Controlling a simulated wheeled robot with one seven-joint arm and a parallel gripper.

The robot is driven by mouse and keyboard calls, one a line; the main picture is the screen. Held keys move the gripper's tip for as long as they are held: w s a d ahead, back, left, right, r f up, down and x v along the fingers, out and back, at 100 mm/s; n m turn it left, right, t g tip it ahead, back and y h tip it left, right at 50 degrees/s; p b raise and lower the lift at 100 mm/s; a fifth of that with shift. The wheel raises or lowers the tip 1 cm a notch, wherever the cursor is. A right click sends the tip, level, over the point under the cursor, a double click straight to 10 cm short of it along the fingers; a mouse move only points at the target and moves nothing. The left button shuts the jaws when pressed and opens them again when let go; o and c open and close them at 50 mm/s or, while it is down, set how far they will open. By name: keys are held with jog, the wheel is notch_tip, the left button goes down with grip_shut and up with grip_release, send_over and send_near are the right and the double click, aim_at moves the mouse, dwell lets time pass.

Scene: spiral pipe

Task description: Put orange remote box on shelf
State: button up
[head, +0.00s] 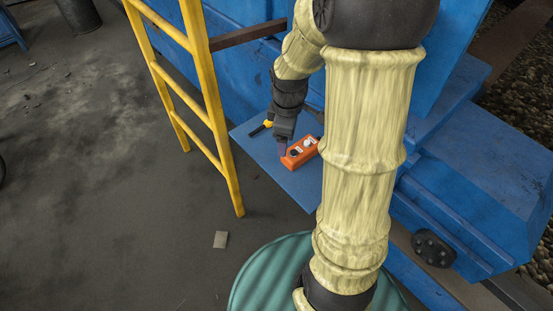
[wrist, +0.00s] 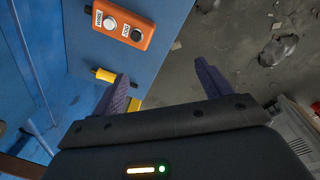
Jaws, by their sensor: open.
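The orange remote box (head: 302,152) lies on a flat blue ledge (head: 305,184) beside the blue machine. Its white and black round buttons face up, and my forearm hides part of the ledge to its right. In the wrist view the box (wrist: 140,40) is at the upper left, outside the space between the fingers. My gripper (head: 283,149) is just left of the box in the head view. In the wrist view my gripper (wrist: 163,80) has its two purple fingers wide apart with nothing between them.
A yellow-handled tool (head: 267,123) lies on the ledge behind the gripper; its yellow part (wrist: 104,74) shows near the left finger. A yellow ladder (head: 212,95) stands left of the ledge. A green drum (head: 262,277) is in front. The dark floor at left is mostly clear.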

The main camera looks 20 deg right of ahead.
jog(key=s+a+r+m+t, duration=0.1)
jog(key=s+a+m, duration=0.5)
jog(key=m, duration=0.5)
jog(key=shift+s+r, duration=0.2)
jog(key=shift+s, duration=1)
